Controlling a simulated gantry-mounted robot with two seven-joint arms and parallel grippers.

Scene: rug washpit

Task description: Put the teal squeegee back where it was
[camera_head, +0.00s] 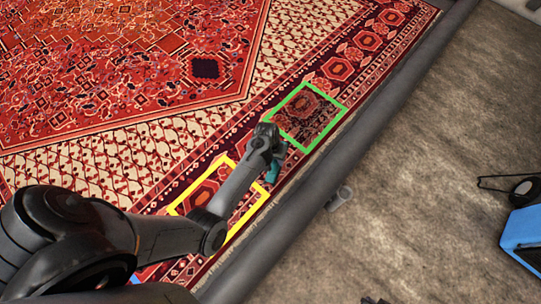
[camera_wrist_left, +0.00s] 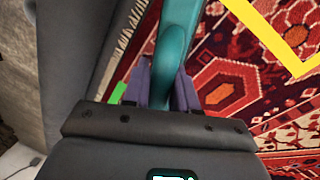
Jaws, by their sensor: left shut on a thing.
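My left gripper (camera_head: 273,152) is shut on the teal squeegee (camera_head: 274,172) above the rug's patterned border, between the yellow and green outlines. In the left wrist view, the squeegee's teal handle (camera_wrist_left: 172,48) runs up from between the purple fingers (camera_wrist_left: 160,92). Its far end is out of that view. In the head view, the gripper and wrist hide part of the squeegee. The green outline (camera_head: 328,95) frames a dark, dirty-looking patch just beyond the gripper. The yellow outline (camera_head: 196,184) is partly covered by my left arm. My right gripper is not in view.
The red patterned rug (camera_head: 110,75) fills the left and middle. A long grey pipe-like edge (camera_head: 375,130) runs beside it. Beyond are bare brown floor (camera_head: 420,150), a short grey cylinder (camera_head: 338,198) and a blue object (camera_head: 525,240) at right.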

